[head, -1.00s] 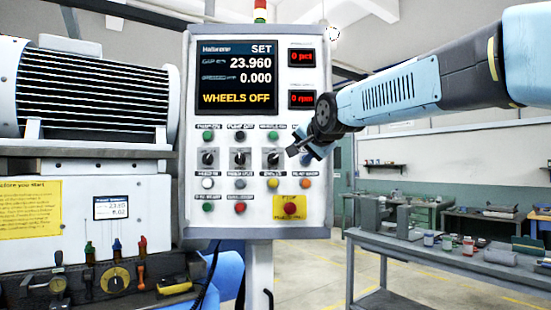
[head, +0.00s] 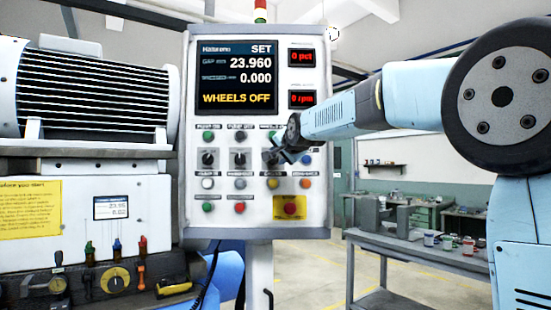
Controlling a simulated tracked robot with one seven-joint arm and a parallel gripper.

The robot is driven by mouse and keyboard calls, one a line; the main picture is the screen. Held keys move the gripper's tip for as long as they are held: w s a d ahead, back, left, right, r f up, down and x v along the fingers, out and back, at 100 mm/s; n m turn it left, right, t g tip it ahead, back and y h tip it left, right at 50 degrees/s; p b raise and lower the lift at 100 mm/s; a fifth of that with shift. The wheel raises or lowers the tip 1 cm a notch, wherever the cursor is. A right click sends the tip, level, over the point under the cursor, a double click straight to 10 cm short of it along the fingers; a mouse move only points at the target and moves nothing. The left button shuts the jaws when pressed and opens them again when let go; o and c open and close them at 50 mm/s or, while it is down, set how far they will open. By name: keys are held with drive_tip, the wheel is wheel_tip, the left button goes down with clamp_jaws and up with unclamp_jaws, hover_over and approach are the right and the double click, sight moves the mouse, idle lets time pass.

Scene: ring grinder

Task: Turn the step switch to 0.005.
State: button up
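The control panel (head: 325,190) stands upright in the middle of the head view. It carries a row of black rotary switches. The left switch (head: 208,158) and the middle switch (head: 240,158) show clearly; a third, to their right, is mostly hidden behind my gripper. The labels are too small to read, so I cannot tell which is the step switch or its setting. My gripper (head: 273,156) is at the third switch, seen from behind and the side. Its fingers are too small and covered to show whether they are open, shut or touching the switch.
The display (head: 237,78) reads SET, 23.960, 0.000 and WHEELS OFF. Push buttons lie above and below the switches, with a red stop button (head: 290,207) on yellow at lower right. A grinder with a motor (head: 90,90) stands left; a workbench (head: 420,252) stands right.

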drive_tip(key=shift+x, duration=1.25)
clamp_jaws()
drive_tip(key=shift+a, duration=0.15)
